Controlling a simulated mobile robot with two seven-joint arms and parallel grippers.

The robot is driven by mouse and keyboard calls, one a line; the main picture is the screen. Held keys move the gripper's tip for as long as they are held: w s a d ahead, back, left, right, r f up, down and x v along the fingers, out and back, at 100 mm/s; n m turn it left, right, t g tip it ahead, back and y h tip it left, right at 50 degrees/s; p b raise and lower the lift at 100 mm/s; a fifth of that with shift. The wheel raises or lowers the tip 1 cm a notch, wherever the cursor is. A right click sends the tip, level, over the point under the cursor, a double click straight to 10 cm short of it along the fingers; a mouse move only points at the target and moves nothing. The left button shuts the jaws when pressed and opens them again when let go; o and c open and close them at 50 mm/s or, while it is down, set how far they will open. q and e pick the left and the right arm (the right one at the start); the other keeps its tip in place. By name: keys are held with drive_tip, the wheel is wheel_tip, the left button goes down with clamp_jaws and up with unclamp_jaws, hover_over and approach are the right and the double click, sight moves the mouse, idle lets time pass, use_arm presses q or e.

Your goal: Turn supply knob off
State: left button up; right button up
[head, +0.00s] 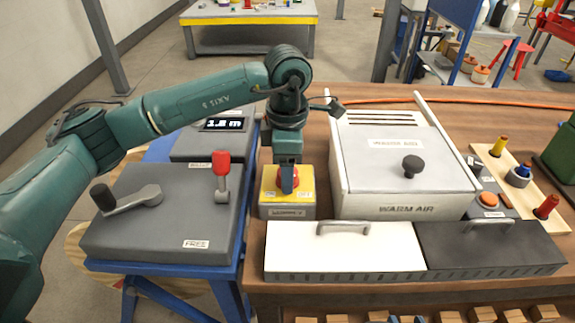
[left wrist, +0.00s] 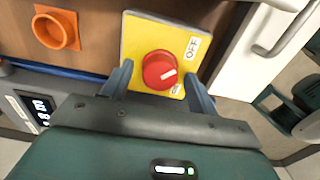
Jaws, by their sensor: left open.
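The supply knob (left wrist: 160,70) is red and round with a white pointer mark, on a yellow plate (left wrist: 140,33). One white label on the plate reads OFF; a second label by the knob's lower edge is partly hidden. In the head view the yellow and grey knob box (head: 268,205) stands on the bench, left of the warm air unit. My left gripper (head: 288,178) points down over it. In the left wrist view the open fingers (left wrist: 158,72) stand on either side of the knob; I cannot tell whether they touch it. My right gripper is not in view.
The white warm air unit (head: 400,190) stands close right of the knob box. A grey lever box (head: 165,225) with a red-topped lever (head: 222,170) is on the left. A white lid (head: 340,258) and a dark lid (head: 490,248) lie in front. A small display (head: 223,124) is behind.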

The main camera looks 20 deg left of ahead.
use_arm(q)
wheel_tip(320, 180, up, 13)
idle(0.4)
drive_tip(key=shift+r, duration=0.15)
